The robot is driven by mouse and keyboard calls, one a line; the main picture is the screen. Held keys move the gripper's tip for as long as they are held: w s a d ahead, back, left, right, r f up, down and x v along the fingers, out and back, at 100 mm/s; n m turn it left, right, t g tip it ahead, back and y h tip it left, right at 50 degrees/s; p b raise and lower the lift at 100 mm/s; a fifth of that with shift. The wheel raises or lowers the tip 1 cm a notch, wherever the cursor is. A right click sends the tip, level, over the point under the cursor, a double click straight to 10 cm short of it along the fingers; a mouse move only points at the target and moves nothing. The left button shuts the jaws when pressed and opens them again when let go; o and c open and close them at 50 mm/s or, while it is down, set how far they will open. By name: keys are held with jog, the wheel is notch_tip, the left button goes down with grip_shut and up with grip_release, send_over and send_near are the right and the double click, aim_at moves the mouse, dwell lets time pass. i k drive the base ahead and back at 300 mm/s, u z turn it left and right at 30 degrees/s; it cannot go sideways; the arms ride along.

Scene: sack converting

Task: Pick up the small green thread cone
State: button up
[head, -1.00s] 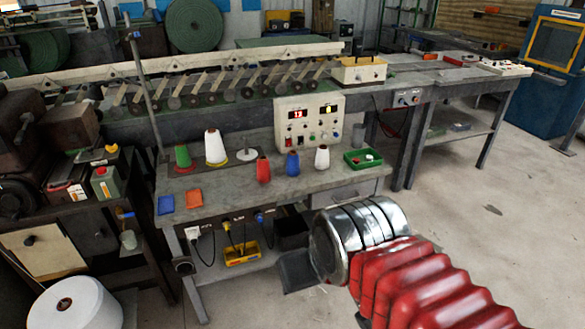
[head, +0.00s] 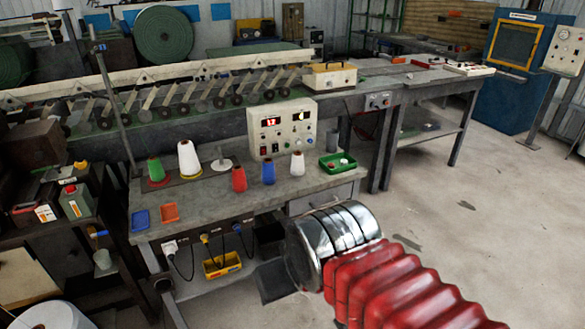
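The small green thread cone (head: 155,169) stands upright on a red base at the left of the grey workbench (head: 215,205). A larger white cone (head: 189,158) on a yellow base stands just to its right. My arm, with a red ribbed sleeve and a shiny metal section, reaches in from the lower right. A dark part (head: 274,281), seemingly of my gripper, shows at its end, low in front of the bench and well apart from the cone. The fingertips cannot be made out.
Red (head: 239,179), blue (head: 268,171) and white (head: 298,164) cones stand mid-bench, with a green tray (head: 337,162) to their right. An empty spindle (head: 221,161) stands behind. Blue (head: 140,219) and orange (head: 169,212) trays lie at the front left. A control box (head: 282,128) stands behind.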

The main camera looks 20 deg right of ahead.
aim_at(157, 174)
jog(key=z, duration=0.85)
jog(key=i, duration=2.15)
jog(key=u, duration=0.15)
